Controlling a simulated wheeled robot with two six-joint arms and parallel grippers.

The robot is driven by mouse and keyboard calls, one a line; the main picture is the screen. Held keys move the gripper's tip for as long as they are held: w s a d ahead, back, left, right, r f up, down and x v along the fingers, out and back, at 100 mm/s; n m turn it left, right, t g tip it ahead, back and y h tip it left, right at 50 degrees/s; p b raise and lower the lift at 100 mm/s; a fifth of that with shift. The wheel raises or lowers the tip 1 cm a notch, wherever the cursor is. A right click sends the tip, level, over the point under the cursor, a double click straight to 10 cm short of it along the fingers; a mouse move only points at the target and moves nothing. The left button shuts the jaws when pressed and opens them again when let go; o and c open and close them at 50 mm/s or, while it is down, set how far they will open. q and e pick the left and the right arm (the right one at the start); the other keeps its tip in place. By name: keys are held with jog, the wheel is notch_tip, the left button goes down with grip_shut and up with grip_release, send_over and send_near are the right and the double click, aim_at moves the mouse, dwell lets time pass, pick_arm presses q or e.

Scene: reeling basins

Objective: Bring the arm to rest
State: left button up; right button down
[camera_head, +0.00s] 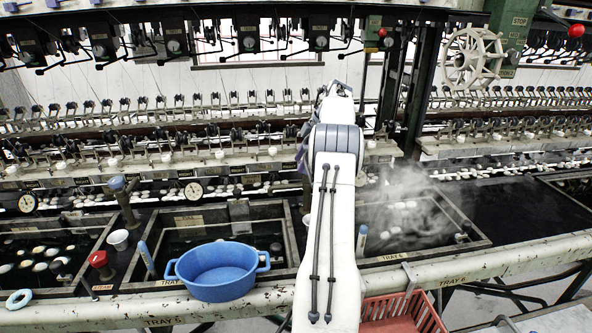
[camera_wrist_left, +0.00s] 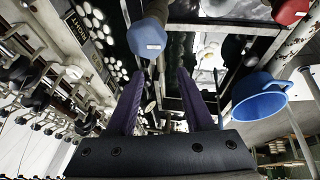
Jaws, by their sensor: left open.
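My left arm (camera_head: 335,230) rises through the middle of the head view, in front of the reeling machine. My left gripper (camera_head: 303,150) is mostly hidden behind its own wrist there, with only a bit of purple finger showing. In the left wrist view, the two purple fingers of my left gripper (camera_wrist_left: 161,74) stand apart with nothing held between them. A blue valve knob (camera_wrist_left: 147,38) shows just beyond the fingertips. My right gripper is in neither view.
A blue tub (camera_head: 218,271) sits at the front rim, left of my arm. A red basket (camera_head: 400,313) is low on the right. Steam rises over the right basin (camera_head: 480,243). A red knob (camera_head: 98,258) and white cup (camera_head: 119,239) stand at left. Machine rows span behind.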

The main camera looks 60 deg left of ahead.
pick_arm(q)
jog(key=shift+w+d+r, duration=0.1)
jog(key=shift+d+r, duration=0.05)
jog(key=shift+r, duration=0.2)
